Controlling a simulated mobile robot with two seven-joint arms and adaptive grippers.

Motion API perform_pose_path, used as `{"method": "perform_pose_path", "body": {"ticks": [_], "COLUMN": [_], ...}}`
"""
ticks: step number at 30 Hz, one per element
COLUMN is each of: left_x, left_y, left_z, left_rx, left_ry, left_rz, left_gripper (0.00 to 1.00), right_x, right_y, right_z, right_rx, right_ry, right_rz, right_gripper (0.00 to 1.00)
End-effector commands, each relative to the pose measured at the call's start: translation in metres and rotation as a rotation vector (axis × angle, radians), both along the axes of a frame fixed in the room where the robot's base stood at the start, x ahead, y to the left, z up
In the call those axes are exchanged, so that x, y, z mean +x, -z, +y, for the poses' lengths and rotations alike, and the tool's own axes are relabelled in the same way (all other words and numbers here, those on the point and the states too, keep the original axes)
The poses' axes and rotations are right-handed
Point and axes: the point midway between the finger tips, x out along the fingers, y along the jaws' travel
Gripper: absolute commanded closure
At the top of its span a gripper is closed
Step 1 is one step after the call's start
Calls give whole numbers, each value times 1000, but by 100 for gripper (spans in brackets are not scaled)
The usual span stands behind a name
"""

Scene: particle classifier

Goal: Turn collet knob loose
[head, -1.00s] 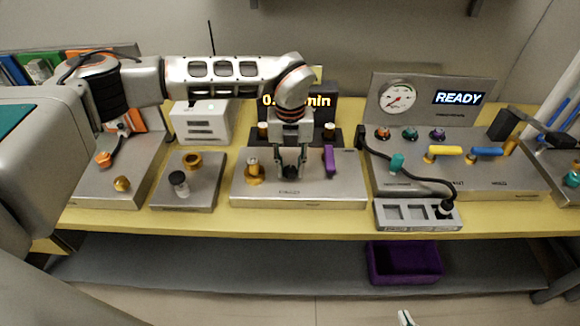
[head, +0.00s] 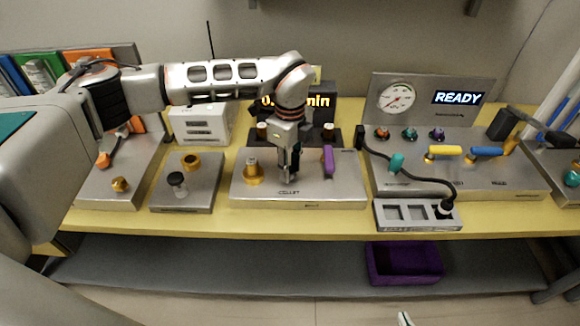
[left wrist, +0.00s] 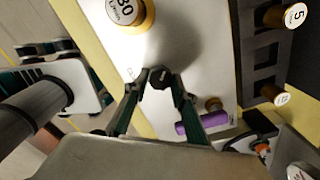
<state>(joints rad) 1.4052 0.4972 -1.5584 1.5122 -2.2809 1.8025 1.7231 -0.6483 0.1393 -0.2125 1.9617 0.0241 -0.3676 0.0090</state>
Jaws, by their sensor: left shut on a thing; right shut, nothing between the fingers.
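The collet plate (head: 333,193) is a grey metal panel marked COLLET at the middle of the bench. My left gripper (head: 289,176) points down over the plate's middle, and its fingers are seen nearly edge-on in the head view. In the left wrist view its two fingertips (left wrist: 161,79) close on a small dark faceted collet knob (left wrist: 163,76). The fingers hide most of the knob in the head view.
A brass holder (head: 252,174) with a capped vial stands left of the knob on the same plate. A purple lever (head: 328,160) stands close on the right. A dark rack with vials is behind. A black cable crosses the right panel (head: 490,180).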

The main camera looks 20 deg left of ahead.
Motion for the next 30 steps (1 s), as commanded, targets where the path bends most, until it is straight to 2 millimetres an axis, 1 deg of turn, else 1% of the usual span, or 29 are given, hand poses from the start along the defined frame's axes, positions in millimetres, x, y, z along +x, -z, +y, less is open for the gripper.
{"method": "perform_pose_path", "body": {"ticks": [9, 15, 22, 30], "left_x": [2, 3, 3, 3], "left_y": [-1, -1, -2, -2], "left_z": [0, 0, 0, 0], "left_rx": [-1, -2, -1, -2], "left_ry": [-298, -459, -593, -669], "left_rz": [-4, -3, -5, -3], "left_gripper": [96, 96, 96, 96], "right_x": [0, 0, 0, 0], "right_y": [1, 1, 1, 1], "right_z": [0, 0, 0, 0], "right_rx": [0, 0, 0, 0], "right_ry": [0, 0, 0, 0], "right_rz": [0, 1, 1, 1], "right_gripper": [100, 100, 100, 100]}}
